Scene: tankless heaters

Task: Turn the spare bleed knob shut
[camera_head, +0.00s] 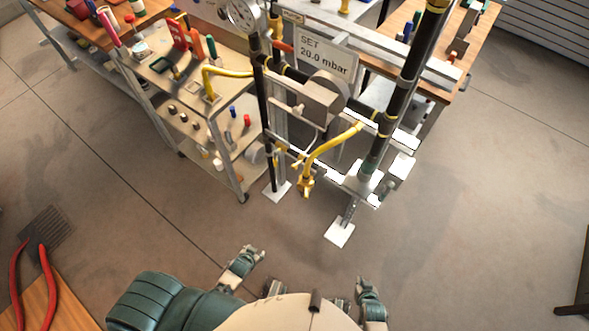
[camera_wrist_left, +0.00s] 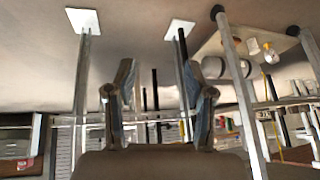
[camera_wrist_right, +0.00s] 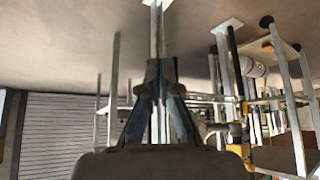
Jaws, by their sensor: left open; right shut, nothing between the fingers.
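The gas rig (camera_head: 320,95) stands upright ahead of me with dark pipes and a grey regulator body. A bent yellow pipe (camera_head: 335,140) comes off it and ends low in a yellow fitting with a small handle (camera_head: 306,186). I cannot tell for sure which small part is the spare bleed knob, or how far it is turned. My left gripper (camera_head: 255,253) is open and empty, also in the left wrist view (camera_wrist_left: 163,75). My right gripper (camera_head: 362,284) is shut and empty, its tips together in the right wrist view (camera_wrist_right: 160,68). Both are well short of the rig.
A shelf cart (camera_head: 245,180) with tools and fittings stands left of the rig. The rig's foot plates (camera_head: 340,232) rest on the floor. A wooden surface with red-handled pliers (camera_head: 45,285) is at lower left. The floor (camera_head: 480,220) to the right is clear.

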